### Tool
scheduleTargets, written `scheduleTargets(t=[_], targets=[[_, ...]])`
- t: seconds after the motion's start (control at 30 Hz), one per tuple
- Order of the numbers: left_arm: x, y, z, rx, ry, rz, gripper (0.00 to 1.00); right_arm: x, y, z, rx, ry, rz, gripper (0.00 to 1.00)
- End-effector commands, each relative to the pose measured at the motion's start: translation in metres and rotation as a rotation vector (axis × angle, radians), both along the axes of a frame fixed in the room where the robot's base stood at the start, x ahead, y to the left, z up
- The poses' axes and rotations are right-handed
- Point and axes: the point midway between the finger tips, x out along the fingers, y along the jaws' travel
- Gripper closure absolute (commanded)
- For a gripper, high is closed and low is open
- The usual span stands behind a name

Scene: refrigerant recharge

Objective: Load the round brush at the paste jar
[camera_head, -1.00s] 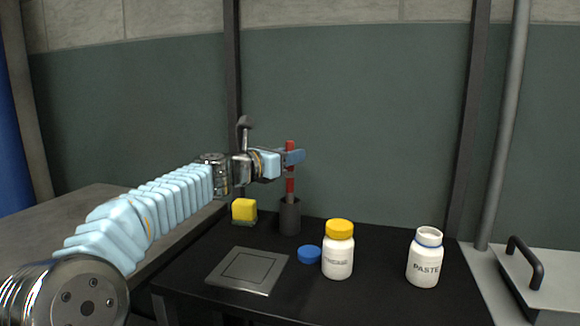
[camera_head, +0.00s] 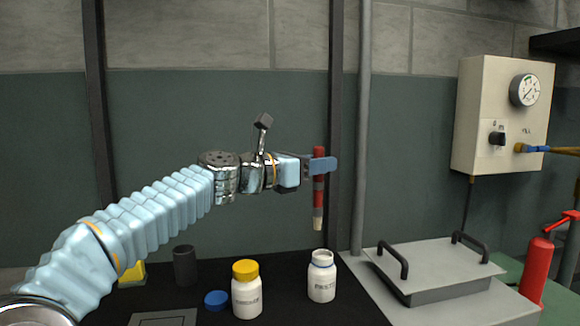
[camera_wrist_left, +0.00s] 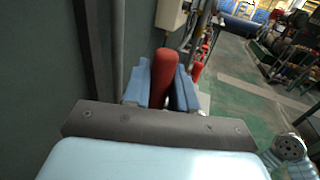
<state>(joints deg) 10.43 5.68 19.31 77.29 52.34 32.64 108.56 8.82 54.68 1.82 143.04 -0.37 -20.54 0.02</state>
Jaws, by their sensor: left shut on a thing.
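My left gripper (camera_head: 320,165) is shut on the round brush (camera_head: 318,190), which has a red handle and a pale tip pointing down. In the left wrist view the red handle (camera_wrist_left: 163,70) stands between the blue fingers. The brush hangs upright above the open white paste jar (camera_head: 321,278), its tip clear of the jar mouth. The blue lid (camera_head: 216,299) lies on the black table to the left of the jars. My right gripper is not in the head view.
A white jar with a yellow cap (camera_head: 246,291) stands left of the paste jar. A dark cup (camera_head: 185,266) and a yellow sponge (camera_head: 133,273) are behind it. A grey lidded box (camera_head: 435,268) and a red cylinder (camera_head: 537,268) are at the right.

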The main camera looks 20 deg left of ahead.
Motion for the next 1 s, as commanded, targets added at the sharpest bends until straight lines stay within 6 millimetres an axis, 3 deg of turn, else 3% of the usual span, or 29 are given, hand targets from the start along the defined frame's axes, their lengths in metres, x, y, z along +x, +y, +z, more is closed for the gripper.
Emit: scheduleTargets(t=[0.17, 0.43, 0.6, 1.0], targets=[[-0.003, -0.01, -0.001, 0.001, 0.0, -0.021, 1.0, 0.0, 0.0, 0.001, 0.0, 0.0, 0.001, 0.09], [-0.003, -0.009, -0.029, 0.0, 0.002, -0.019, 1.0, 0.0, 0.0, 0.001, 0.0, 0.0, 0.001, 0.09], [-0.003, -0.009, -0.05, 0.001, -0.001, -0.019, 1.0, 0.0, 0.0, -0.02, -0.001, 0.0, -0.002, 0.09], [-0.003, -0.009, -0.057, 0.001, -0.001, -0.019, 1.0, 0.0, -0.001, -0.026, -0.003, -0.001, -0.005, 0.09]])
